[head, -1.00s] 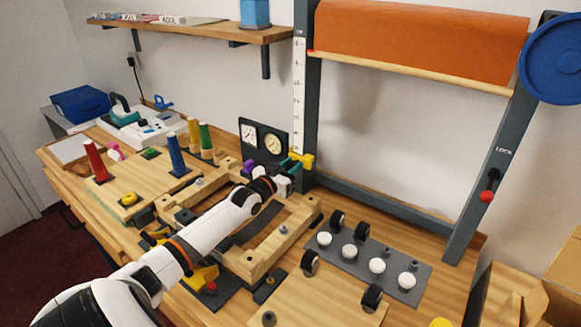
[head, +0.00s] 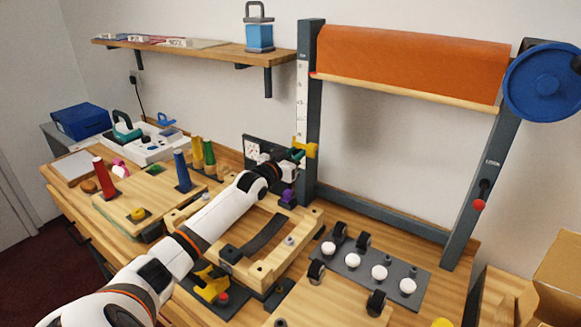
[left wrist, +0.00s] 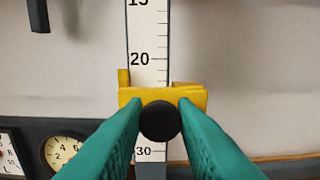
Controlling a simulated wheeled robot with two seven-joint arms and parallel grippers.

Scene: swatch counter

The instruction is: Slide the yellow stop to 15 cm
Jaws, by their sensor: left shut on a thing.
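The yellow stop (head: 309,150) sits on the white scale strip (head: 301,110) along the left post of the frame. In the left wrist view the stop (left wrist: 130,97) lies across the scale (left wrist: 148,45), its upper edge below the 20 mark and the 30 mark showing beneath it. The 15 mark is at the top of that view. My left gripper (head: 295,154) has green fingers. In the left wrist view the gripper (left wrist: 160,104) is shut on the stop's round black knob (left wrist: 160,121). My right gripper is not in view.
An orange cloth (head: 410,60) hangs in the frame, with a blue wheel (head: 540,85) and a red-knobbed lock lever (head: 479,204) at its right. Dial gauges (head: 252,148) stand left of the post. A purple object (head: 289,196) is below my gripper. The shelf (head: 200,52) is upper left.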

